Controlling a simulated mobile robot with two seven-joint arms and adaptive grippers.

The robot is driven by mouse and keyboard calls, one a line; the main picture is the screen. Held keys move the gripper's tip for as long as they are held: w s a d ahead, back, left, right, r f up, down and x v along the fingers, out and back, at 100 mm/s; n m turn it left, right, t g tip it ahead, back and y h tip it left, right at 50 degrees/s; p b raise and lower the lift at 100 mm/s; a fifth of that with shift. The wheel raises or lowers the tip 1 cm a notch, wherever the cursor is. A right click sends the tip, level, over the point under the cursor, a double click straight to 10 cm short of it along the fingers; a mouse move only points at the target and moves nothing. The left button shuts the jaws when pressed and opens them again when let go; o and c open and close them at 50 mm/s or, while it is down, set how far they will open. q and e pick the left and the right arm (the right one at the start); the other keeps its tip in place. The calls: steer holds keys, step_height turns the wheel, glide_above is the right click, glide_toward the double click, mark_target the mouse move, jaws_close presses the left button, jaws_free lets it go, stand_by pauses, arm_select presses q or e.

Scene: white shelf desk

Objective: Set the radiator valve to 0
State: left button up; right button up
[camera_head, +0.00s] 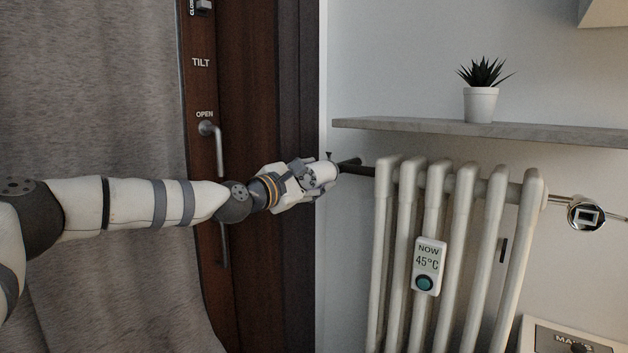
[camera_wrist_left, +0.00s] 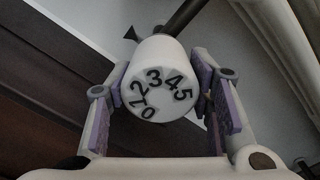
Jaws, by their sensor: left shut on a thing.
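The radiator valve is a white round knob (camera_head: 318,174) on a dark pipe at the radiator's upper left end. In the left wrist view, the knob's face (camera_wrist_left: 165,95) shows the digits 0 to 5 in an arc, with 3 near the top and 0 at the lower left. A small dark pointer (camera_wrist_left: 130,34) sits behind the knob at its upper left. I cannot tell exactly which digit it marks. My left gripper (camera_head: 308,178) is shut on the knob, with purple finger pads on both sides. My right gripper is not in view.
The white radiator (camera_head: 458,240) carries a display (camera_head: 428,266) reading "NOW 45°C". A shelf (camera_head: 540,132) with a potted plant (camera_head: 480,104) is above it. A brown window frame with a handle (camera_head: 218,148) and a grey curtain (camera_head: 90,110) are at left.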

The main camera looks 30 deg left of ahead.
arm_select(q)
steer(key=m, duration=0.4)
steer(key=shift+m, duration=0.3)
steer(key=m, duration=1)
steer(key=shift+r, duration=0.1)
steer(key=shift+m+p, duration=0.45)
steer(key=shift+m, duration=1.75)
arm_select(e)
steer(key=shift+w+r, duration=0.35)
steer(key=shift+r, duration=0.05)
arm_select(q)
steer(key=o, duration=1.1)
steer(key=shift+o, duration=0.2)
